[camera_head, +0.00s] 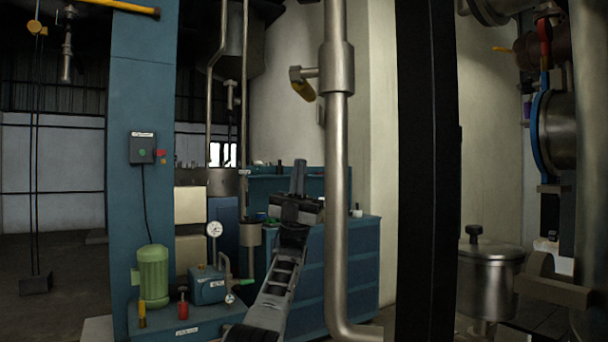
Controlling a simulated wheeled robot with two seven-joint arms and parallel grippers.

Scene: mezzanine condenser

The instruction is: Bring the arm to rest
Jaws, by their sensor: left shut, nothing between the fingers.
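My left arm (276,290) rises from the bottom middle of the head view. My left gripper (298,178) is at its top end and points upward, with its fingers together and nothing held. It stands in front of the blue cabinet and left of a thick vertical steel pipe (337,190). I see no contact between the gripper and the pipe. My right gripper is not in view.
A green motor (153,276) and a blue pump (207,285) with a dial gauge (214,230) stand at the lower left by a blue column (140,80). A blue cabinet (362,262) is behind. A lidded steel vessel (488,280) stands right.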

